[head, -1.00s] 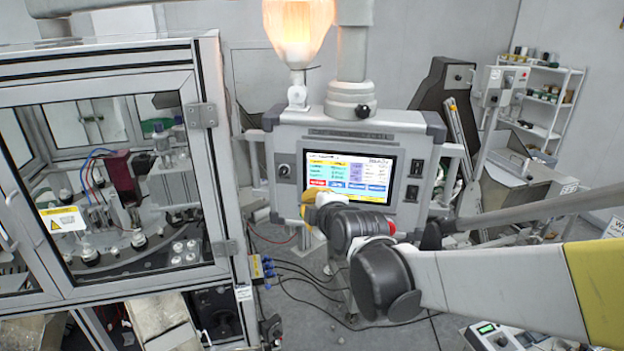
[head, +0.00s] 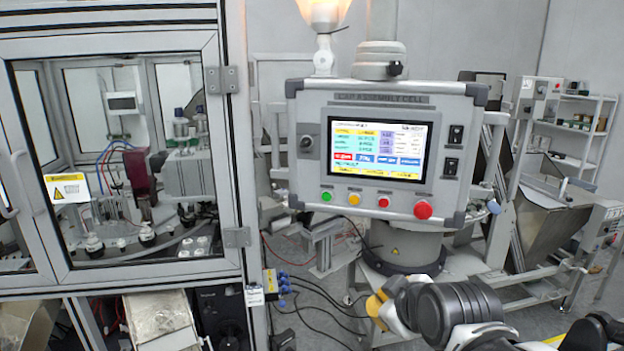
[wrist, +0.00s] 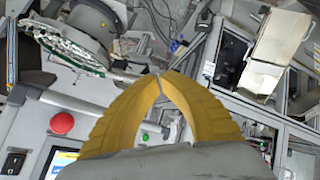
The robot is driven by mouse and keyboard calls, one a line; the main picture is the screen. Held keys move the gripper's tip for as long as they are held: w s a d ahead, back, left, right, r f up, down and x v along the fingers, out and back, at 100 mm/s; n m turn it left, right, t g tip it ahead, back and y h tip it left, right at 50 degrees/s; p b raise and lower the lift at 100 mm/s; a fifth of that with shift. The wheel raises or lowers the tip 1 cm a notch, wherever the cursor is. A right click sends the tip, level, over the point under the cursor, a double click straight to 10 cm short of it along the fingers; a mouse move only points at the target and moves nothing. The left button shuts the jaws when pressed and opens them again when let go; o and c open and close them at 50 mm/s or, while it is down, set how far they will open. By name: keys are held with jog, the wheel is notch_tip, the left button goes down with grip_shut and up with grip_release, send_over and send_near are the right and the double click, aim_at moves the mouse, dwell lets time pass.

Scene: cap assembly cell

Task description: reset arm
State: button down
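My gripper (head: 378,306) shows low in the head view, below the control panel (head: 383,204) and apart from it. In the wrist view its two yellow fingers (wrist: 158,78) meet at the tips with nothing between them. My arm comes in from the lower right of the head view. The panel has a lit screen (head: 376,150) and a row of green, yellow and red buttons. A larger red button (head: 423,210) sits at the panel's lower right; it also shows at the left of the wrist view (wrist: 62,123).
A glass-doored machine cabinet (head: 232,160) stands at the left. Several cables (head: 318,290) run across the floor beside it. A sloped hopper (head: 548,225) and a shelf (head: 590,130) stand at the right. A lit lamp (head: 324,12) is above the panel.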

jog(key=s+d+f+m+g+b, duration=0.1)
jog(key=s+d+f+m+b, duration=0.2)
jog(key=s+f+b, duration=0.4)
jog(key=s+d+f+m+g+h+b, duration=0.1)
jog(key=s+f+m+b, duration=0.4)
jog(key=f, duration=1)
jog(key=s+d+g+b, duration=0.1)
jog(key=s+d+b, duration=0.1)
jog(key=shift+s+m+h+b, duration=0.3)
jog(key=shift+m+b, duration=0.05)
jog(key=shift+m, duration=0.05)
